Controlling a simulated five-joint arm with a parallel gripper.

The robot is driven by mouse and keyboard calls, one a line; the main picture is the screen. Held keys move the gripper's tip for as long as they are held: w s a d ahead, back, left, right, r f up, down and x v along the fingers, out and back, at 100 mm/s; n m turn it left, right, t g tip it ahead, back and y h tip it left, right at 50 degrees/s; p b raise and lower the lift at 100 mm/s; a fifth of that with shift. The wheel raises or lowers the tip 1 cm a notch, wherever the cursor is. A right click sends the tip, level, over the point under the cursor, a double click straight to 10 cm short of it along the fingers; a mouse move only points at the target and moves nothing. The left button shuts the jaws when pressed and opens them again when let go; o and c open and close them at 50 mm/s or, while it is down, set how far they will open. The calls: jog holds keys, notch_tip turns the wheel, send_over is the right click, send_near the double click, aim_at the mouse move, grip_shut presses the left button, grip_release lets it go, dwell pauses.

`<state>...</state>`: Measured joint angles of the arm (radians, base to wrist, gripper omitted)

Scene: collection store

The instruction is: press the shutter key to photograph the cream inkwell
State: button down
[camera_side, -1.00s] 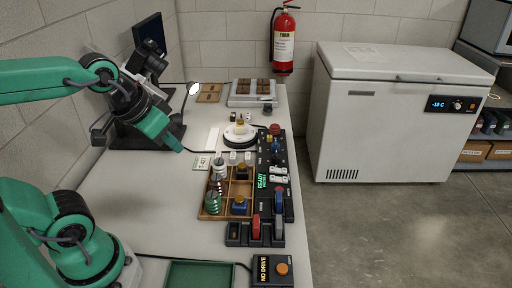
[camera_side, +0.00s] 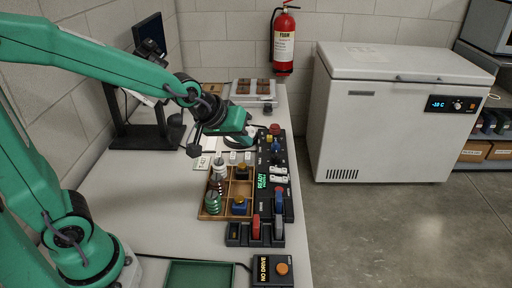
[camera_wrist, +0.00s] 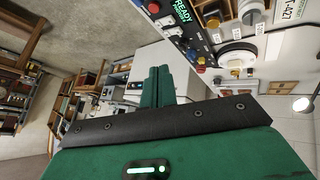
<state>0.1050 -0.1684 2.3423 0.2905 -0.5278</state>
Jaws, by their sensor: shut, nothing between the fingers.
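My gripper (camera_side: 248,131) is shut and empty, above the bench near the far end of the black control panel (camera_side: 288,206). Its green fingers show together in the wrist view (camera_wrist: 160,84). In the side view my gripper covers most of the white turntable; the wrist view shows the turntable (camera_wrist: 238,47) with a small cream object on it, probably the cream inkwell (camera_wrist: 236,62). The panel's green display (camera_side: 262,181) reads READY. A red button (camera_side: 275,128) sits at the panel's far end, just right of my fingers. I cannot tell which control is the shutter key.
Red and grey levers (camera_side: 256,227) are at the near end. A green tray (camera_side: 201,274) and a NO DRAW box (camera_side: 272,271) lie nearer. A monitor (camera_side: 149,36) stands at the back left.

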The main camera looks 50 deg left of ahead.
jog(key=w+d+f+n+t, duration=0.1)
jog(key=w+d+f+n, duration=0.2)
jog(key=w+f, duration=0.4)
jog(key=shift+w+d+h, duration=0.4)
jog(key=shift+w+d, duration=0.2)
jog(key=shift+w, duration=0.05)
jog(key=shift+f, duration=0.1)
jog(key=shift+f, duration=4.35)
jog(key=shift+a+f, duration=0.15)
jog(key=shift+f, duration=0.7)
jog(key=shift+r, duration=0.85)
jog(key=shift+r, duration=0.1)
